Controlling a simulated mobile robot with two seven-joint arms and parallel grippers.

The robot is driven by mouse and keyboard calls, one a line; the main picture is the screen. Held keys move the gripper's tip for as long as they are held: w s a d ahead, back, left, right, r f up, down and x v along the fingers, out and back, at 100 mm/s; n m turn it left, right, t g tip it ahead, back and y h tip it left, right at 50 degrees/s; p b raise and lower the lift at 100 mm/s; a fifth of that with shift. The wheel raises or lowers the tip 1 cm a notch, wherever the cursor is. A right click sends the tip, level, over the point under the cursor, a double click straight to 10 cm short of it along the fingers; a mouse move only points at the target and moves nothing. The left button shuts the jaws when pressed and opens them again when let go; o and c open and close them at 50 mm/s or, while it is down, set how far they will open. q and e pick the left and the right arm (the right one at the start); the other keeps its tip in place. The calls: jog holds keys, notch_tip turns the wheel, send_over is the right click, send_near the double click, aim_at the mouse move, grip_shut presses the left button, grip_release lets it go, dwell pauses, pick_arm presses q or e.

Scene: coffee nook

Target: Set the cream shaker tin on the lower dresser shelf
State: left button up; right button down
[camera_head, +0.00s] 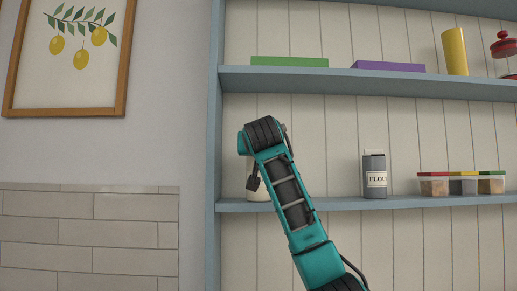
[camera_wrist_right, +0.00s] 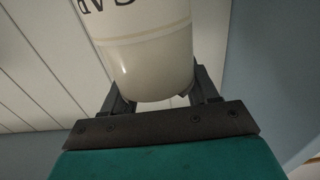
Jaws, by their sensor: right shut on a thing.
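The cream shaker tin (camera_wrist_right: 145,60) fills the upper middle of the right wrist view, with dark lettering partly cut off at the top. My right gripper (camera_wrist_right: 158,92) is shut on it, one finger on each side. In the head view, my right arm reaches up to the left end of the lower dresser shelf (camera_head: 345,203). A small cream part of the tin (camera_head: 259,191) shows there beside the arm, just above the shelf board. The arm hides most of it, and I cannot tell whether its base touches the board. My left gripper is not in view.
A grey flour tin (camera_head: 375,178) and small containers with coloured lids (camera_head: 462,184) stand to the right on that shelf. The upper shelf holds a green box (camera_head: 289,61), a purple box (camera_head: 388,66) and a yellow cylinder (camera_head: 455,51). The dresser's side post (camera_head: 214,130) is close left.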

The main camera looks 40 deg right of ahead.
jog(key=shift+c, duration=2.2)
grip_release()
jog(key=shift+f, duration=0.1)
jog(key=shift+o, duration=0.7)
jog(key=b+v, duration=0.3)
jog(key=v, duration=0.9)
